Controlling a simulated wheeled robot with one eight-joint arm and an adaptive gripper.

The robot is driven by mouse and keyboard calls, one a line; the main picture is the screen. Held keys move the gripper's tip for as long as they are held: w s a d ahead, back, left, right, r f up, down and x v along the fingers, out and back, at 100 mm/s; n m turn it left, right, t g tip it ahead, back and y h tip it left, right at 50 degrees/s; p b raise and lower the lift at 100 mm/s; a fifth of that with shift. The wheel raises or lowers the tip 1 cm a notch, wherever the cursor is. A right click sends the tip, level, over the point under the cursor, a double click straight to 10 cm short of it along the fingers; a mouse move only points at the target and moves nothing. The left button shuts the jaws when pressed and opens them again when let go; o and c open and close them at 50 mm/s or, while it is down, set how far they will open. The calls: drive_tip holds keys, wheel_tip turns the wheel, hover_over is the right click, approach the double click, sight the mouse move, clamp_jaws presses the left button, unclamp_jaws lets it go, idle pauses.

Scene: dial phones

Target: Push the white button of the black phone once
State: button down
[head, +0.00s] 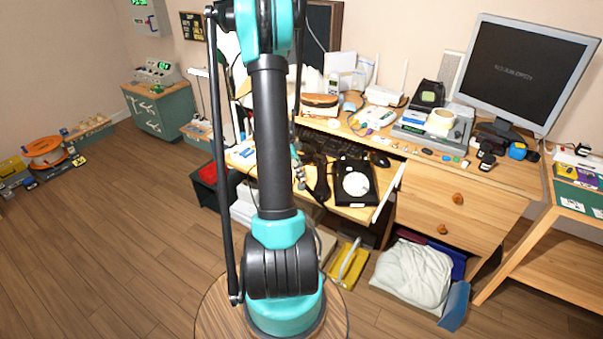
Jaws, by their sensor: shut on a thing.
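The black phone (370,188) lies on the pulled-out keyboard shelf (352,211), right of my arm. It has a round white dial (355,184) on its top. A black handset (321,181) is at its left side. I cannot make out the white button at this size. My gripper (299,175) shows only in part, just right of my dark arm link and left of the handset. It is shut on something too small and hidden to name. I cannot tell whether it touches the phone or the handset.
A black keyboard (322,146) and mouse (380,159) are behind the phone. The desk (430,166) holds a monitor (523,72), a grey device (436,128) and several small items. A bin with a white bag (414,273) stands below.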

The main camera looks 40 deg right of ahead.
drive_tip(key=shift+f, duration=1.15)
drive_tip(key=c, duration=1.5)
unclamp_jaws()
drive_tip(key=shift+o, duration=0.2)
drive_tip(key=v, duration=1.2)
